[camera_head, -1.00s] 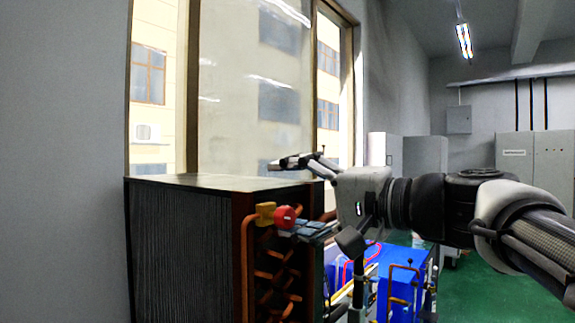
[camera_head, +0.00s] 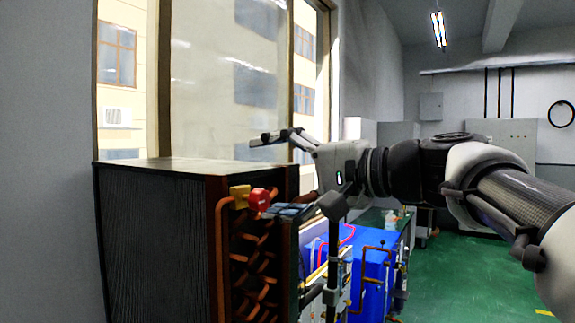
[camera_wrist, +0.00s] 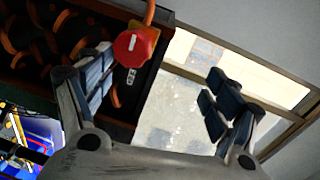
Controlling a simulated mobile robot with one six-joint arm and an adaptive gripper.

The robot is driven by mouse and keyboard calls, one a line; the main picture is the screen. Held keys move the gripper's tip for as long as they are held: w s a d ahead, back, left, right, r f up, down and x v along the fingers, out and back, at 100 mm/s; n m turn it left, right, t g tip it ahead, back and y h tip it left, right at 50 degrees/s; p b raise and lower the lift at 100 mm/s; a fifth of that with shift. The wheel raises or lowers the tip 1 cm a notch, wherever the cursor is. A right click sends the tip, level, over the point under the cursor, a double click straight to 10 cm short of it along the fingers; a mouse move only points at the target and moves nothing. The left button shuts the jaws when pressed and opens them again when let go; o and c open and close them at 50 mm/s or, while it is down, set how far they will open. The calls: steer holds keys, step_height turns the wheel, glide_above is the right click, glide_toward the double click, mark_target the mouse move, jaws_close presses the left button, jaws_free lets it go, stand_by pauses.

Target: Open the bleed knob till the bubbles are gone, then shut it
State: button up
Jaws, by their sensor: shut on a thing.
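The red bleed knob (camera_head: 259,199) is at the upper right edge of the dark finned unit, next to a yellow fitting (camera_head: 240,196). In the wrist view the red knob (camera_wrist: 134,50) is round and sits on the yellow valve body (camera_wrist: 148,33). My gripper (camera_head: 278,173) is to the right of the unit, its fingers spread one above the other. In the wrist view my gripper (camera_wrist: 160,90) has its left fingertip close beside the knob. I see nothing between the fingers. Contact with the knob is unclear, and no bubbles are discernible.
The finned unit (camera_head: 150,240) fills the lower left, with copper pipes (camera_head: 250,265) on its front. Blue equipment (camera_head: 370,275) stands low to its right. A window (camera_head: 210,90) is behind. Green floor (camera_head: 460,275) is open at the right.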

steer(key=s+d+r, duration=0.2)
steer(key=s, duration=0.1)
steer(key=shift+d+r, duration=0.15)
steer(key=shift+d, duration=0.05)
steer(key=c, duration=0.4)
steer(key=shift+f+v, duration=0.4)
steer(key=shift+v, duration=2.2)
steer(key=shift+f+v, duration=0.4)
steer(key=shift+v, duration=2.2)
steer(key=shift+f+v, duration=0.35)
steer(key=shift+v, duration=2.3)
steer(key=shift+d+p, duration=0.1)
steer(key=shift+p, duration=0.2)
